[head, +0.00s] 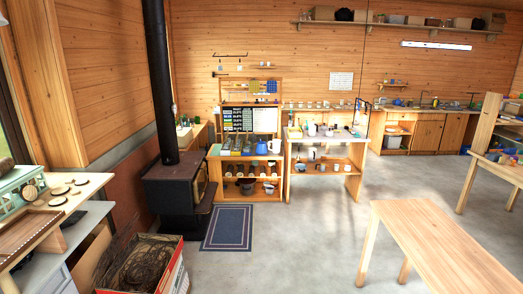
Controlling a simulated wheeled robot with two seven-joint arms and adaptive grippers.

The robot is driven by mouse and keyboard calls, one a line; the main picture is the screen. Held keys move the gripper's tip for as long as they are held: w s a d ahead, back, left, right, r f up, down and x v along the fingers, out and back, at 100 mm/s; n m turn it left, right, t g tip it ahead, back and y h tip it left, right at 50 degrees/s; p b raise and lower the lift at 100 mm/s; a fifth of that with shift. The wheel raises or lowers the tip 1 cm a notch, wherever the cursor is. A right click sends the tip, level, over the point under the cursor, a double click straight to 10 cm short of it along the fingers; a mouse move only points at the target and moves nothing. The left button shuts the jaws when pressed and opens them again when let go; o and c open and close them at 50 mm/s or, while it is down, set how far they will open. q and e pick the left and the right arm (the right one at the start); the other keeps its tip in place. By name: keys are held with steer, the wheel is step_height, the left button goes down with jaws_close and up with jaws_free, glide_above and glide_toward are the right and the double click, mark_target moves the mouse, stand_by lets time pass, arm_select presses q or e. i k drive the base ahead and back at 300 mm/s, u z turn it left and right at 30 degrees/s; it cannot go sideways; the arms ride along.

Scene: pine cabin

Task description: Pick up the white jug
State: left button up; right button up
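A small white vessel that looks like a jug (312,129) stands on the top of the pale wooden counter (345,140) across the room. It is too small to make out its handle or spout. Another pale jug-like vessel (274,146) stands on the lower unit to its left, beside a blue one (262,148). I cannot tell for sure which is the white jug. Neither of my grippers is in this view.
A black stove (175,188) with a tall pipe stands left of the units, with a dark blue mat (228,228) in front. A bare wooden table (440,245) is at the near right. A box of coiled material (140,265) is near left. The grey floor (300,250) between is clear.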

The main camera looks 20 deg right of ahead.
mark_target(276, 143)
steer(key=z, duration=0.1)
steer(key=i, duration=1.15)
steer(key=z, duration=0.25)
steer(key=i, duration=1.95)
steer(key=z, duration=0.25)
steer(key=i, duration=1.9)
steer(key=z, duration=0.05)
